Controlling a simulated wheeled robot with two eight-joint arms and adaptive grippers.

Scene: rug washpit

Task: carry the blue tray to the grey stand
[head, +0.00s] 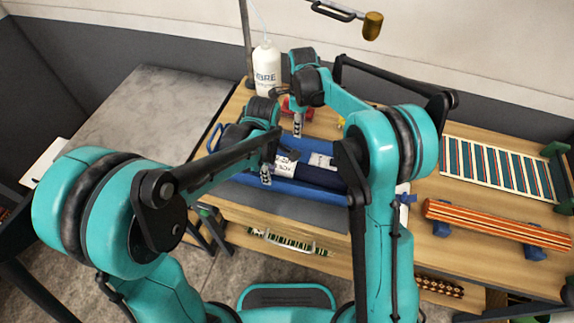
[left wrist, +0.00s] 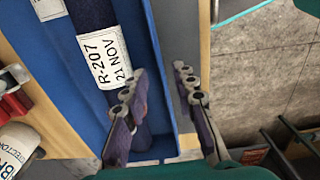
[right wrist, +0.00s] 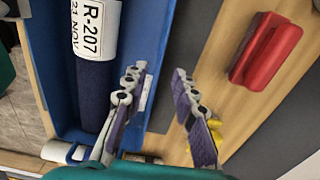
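The blue tray (head: 320,212) lies on the wooden table and holds a dark blue roll (head: 318,175) with a white label reading R-207, 21 NOV. My left gripper (head: 267,175) is open at the tray's near side. In the left wrist view its fingers (left wrist: 160,72) are spread either side of the tray's wall (left wrist: 155,50). My right gripper (head: 297,128) is open at the far side. In the right wrist view its fingers (right wrist: 159,73) are spread either side of the wall (right wrist: 158,40). I cannot clearly identify the grey stand; dark bars (head: 212,232) show left of the table.
A white bottle (head: 267,68) and a red object (right wrist: 268,50) are beyond the tray. A striped mat (head: 500,170) and an orange striped roll (head: 495,225) lie on the right. A green patterned roll (head: 285,241) is below the tabletop.

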